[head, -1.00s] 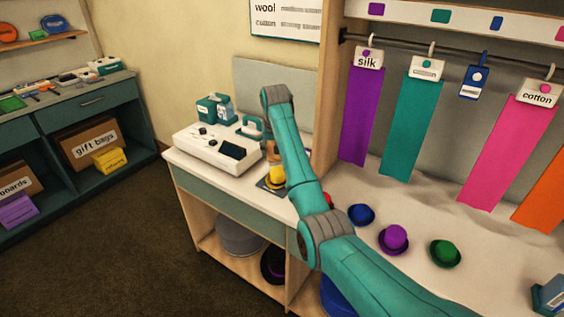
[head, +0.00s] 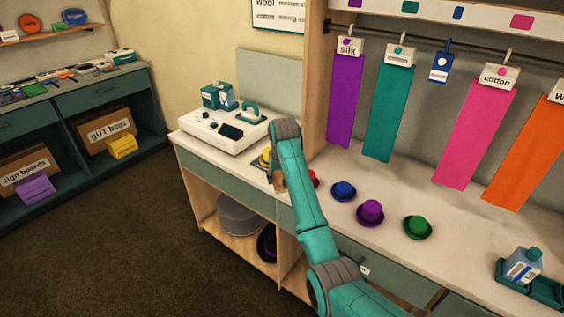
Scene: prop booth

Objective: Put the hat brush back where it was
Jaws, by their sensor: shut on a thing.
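My arm reaches over the white counter, and my gripper is mostly hidden behind the forearm. A small tan-brown piece, which looks like the hat brush (head: 278,180), shows at the forearm's left edge just below the wrist. It keeps its place against the arm, so my gripper appears shut on it. The jaws themselves and the rest of the brush are hidden. A small yellow hat (head: 264,158) sits on the counter just left of the arm. I cannot tell how high the brush is above the counter.
Small red (head: 315,179), blue (head: 343,191), purple (head: 370,212) and green (head: 417,227) hats stand right of the arm. A white device (head: 217,131) fills the counter's left end. A teal tray (head: 545,292) with a bottle is at right. Coloured cloths hang behind. Floor at left is clear.

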